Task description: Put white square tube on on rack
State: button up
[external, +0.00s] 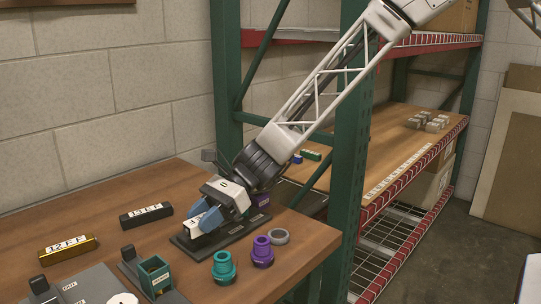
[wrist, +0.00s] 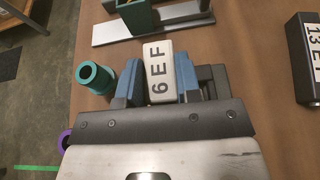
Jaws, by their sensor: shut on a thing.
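The green-framed rack (external: 349,150) stands to the right, with a wooden shelf (external: 400,145) edged in red and white. Several small pale blocks (external: 428,121) lie on that shelf.
Black (external: 146,215) and gold (external: 68,249) labelled bars lie left. A green square holder (external: 154,273) stands in front. The rack's near post is close to my arm.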

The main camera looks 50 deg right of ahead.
jog(key=s+d+r+m+t+h, duration=0.2)
jog(key=s+d+r+m+t, duration=0.3)
jog(key=d, duration=1.1)
jog(key=s+d+r+m+t+h, duration=0.15)
jog(key=s+d+r, duration=0.4)
jog(key=d, duration=1.05)
jog(key=s+d+r+m+t+h, duration=0.3)
jog(key=s+d, duration=0.4)
jog(key=d, duration=1)
jog(key=w+d+f+m+t+h, duration=0.2)
jog(key=w+d+f+m+t, duration=0.15)
jog(key=d+f, duration=0.65)
jog(key=w+d+f+m+h, duration=0.1)
jog(key=w+d+f, duration=0.1)
jog(key=w+f, duration=0.2)
jog(key=w+d+f+m+h, duration=0.2)
jog(key=w+f, duration=0.3)
jog(key=w, duration=0.6)
jog(key=w+d+f+m+h, duration=0.1)
jog(key=w+d+f+h, duration=0.1)
jog(key=w+f, duration=0.3)
jog(key=shift+w+d+f+m, duration=0.1)
jog(key=shift+w+f+m, duration=0.1)
jog(key=shift+w, duration=0.4)
jog(key=shift+w+d+f+m, duration=0.1)
jog(key=shift+w+m, duration=0.1)
jog(key=shift+w, duration=0.4)
jog(key=shift+w+f, duration=0.2)
jog(key=shift+f, duration=0.1)
jog(key=shift+w, duration=0.15)
